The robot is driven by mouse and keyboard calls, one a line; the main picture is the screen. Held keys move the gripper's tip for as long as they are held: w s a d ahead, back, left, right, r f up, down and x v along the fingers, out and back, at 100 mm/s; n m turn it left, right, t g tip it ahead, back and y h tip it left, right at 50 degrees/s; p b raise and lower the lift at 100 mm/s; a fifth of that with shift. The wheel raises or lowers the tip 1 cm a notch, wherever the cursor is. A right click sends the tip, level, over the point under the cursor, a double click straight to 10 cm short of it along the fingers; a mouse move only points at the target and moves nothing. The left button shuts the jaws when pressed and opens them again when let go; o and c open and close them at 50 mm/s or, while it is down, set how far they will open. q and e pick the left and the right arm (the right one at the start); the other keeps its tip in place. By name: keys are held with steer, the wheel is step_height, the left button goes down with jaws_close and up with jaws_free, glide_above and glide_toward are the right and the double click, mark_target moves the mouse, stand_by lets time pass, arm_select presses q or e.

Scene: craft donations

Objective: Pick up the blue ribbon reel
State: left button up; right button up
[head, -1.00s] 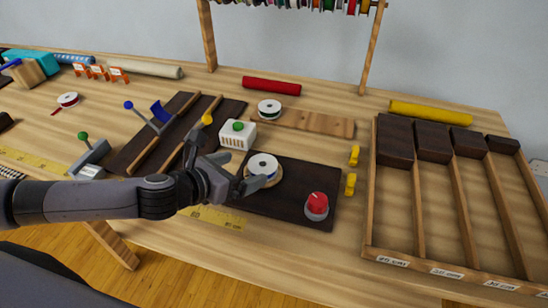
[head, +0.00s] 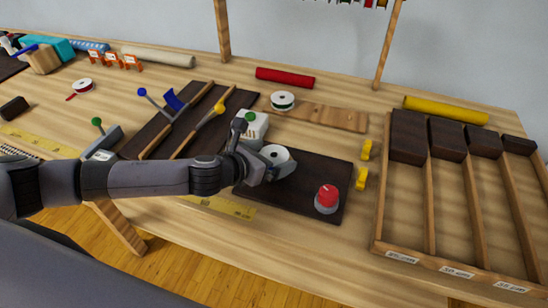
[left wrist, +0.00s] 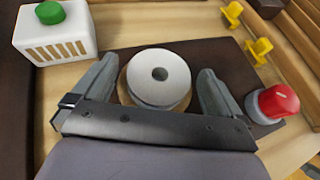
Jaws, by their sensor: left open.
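A reel with a white top flange and a dark centre hole (head: 275,153) sits on a round wooden base on a dark board (head: 310,176). Its ribbon colour is hard to make out; no other reel on the table looks blue. In the left wrist view the reel (left wrist: 159,76) lies between my fingers. My left gripper (head: 266,163) is open around it, one finger on each side (left wrist: 158,92), with a gap visible at each side. The gripper's palm hides the near edge of the reel. My right gripper is not in view.
A red knob (head: 327,197) and yellow clips (head: 361,178) stand to the right. A white box with a green button (head: 253,127) is close behind the gripper. A compartment tray (head: 415,258) fills the right side.

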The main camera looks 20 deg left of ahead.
mark_target(270, 158)
arm_select(q)
steer(key=c, duration=1.1)
step_height(270, 158, up, 20)
steer(key=p, duration=0.4)
